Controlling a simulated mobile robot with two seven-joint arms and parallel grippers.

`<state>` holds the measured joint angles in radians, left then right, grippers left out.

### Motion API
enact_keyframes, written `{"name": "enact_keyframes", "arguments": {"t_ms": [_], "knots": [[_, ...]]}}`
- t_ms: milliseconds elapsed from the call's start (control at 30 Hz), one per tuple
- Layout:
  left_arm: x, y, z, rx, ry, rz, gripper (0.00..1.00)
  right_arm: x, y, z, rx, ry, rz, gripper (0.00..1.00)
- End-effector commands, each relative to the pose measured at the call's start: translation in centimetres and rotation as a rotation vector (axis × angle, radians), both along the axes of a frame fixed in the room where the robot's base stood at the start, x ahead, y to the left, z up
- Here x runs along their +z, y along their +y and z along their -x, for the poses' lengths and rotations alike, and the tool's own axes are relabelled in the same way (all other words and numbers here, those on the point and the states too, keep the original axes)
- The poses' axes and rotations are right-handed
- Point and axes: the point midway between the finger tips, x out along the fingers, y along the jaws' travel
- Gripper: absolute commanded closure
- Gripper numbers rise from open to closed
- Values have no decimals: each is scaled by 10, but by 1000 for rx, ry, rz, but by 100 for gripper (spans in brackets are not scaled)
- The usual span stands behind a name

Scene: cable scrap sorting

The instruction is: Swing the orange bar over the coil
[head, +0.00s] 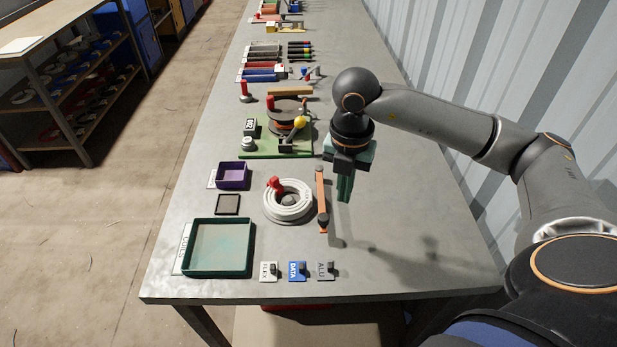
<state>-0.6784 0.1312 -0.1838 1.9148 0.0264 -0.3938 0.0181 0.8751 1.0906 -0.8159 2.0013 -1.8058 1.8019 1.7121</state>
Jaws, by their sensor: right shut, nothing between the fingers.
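The orange bar (320,190) is a thin bar on the table just right of the coil. It runs roughly front to back, with a dark pivot-like piece (323,220) near its front end. The coil (288,203) is a white ring of cable around a grey hub, with a red knob (275,184) at its upper left. The bar lies beside the coil, not across it. My right gripper (344,190) is shut and empty, pointing down above the table just right of the bar. My left gripper is not in view.
A green-rimmed tray (250,262), a purple box (233,176) and a dark square (227,205) lie left of the coil. Several labelled tags (297,271) lie at the front. A green-based device (290,140) stands behind. The table's right front is clear, beside a corrugated wall (500,70).

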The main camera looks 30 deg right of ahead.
Motion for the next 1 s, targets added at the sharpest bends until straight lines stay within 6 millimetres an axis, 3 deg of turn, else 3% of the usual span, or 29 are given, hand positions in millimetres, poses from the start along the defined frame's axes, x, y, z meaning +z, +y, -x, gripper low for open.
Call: {"name": "enact_keyframes", "arguments": {"t_ms": [733, 1000], "knots": [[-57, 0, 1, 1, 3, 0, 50, -76, 1, 0, 3, 1, -5, 100], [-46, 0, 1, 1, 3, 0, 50, -71, 24, -15, 5, -1, -9, 100]]}}
